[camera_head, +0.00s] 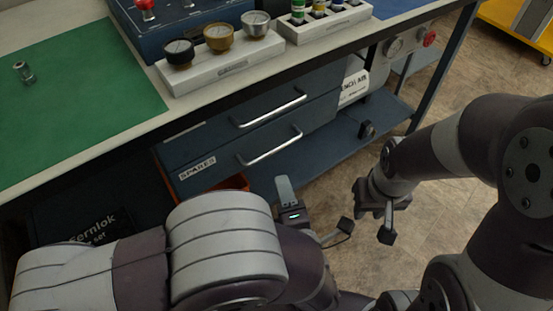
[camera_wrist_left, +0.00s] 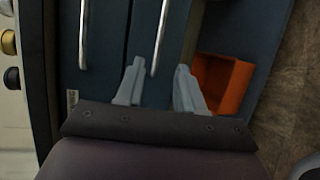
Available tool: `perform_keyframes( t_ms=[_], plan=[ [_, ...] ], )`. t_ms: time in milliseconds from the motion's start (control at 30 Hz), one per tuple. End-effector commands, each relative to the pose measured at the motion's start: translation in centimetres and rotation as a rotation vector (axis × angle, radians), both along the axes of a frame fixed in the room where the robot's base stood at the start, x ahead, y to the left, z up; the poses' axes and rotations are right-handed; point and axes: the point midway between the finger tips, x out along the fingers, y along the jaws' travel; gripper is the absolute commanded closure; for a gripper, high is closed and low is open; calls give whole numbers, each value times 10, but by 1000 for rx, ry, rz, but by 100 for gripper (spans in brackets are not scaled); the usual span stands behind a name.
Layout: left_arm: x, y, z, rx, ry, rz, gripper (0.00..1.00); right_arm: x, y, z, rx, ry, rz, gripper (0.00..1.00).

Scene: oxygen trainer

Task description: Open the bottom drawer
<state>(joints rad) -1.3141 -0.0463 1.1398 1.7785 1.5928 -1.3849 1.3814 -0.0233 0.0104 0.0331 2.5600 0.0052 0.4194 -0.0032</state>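The bottom drawer (camera_head: 215,170) is dark blue with a "SPARES" label. It is closed, under another closed drawer. Its silver bar handle (camera_head: 270,147) also shows in the left wrist view (camera_wrist_left: 161,32). My left gripper (camera_wrist_left: 159,66) is open and empty. In the wrist view the handle's near end lies between the lines of its two grey fingers; I cannot tell how far ahead it is. In the head view one grey finger of it (camera_head: 284,190) shows below the handle, and the forearm hides part of it. My right gripper (camera_head: 375,212) looks open and empty, to the right.
An orange bin (camera_wrist_left: 224,85) sits beside the drawer unit, below the bottom drawer. The upper drawer's handle (camera_head: 268,110) runs parallel above. The worktop (camera_head: 130,135) overhangs, with a green mat (camera_head: 75,105) and racks. Floor (camera_head: 440,220) is clear at right.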

Motion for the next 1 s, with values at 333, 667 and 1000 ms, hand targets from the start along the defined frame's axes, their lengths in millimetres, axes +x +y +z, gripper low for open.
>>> perform_keyframes(
  t_ms=[333, 667, 1000],
  plan=[
    [81, 20, -18, 1, 2, 6, 62, 0, 0, -26, 0, 0, 0, 68],
    [114, 27, -21, 2, 4, 0, 62, 0, 0, -33, 0, 0, 0, 68],
    [115, 27, -21, 3, 4, -1, 98, 0, 0, -33, 0, 0, 0, 68]
  ],
)
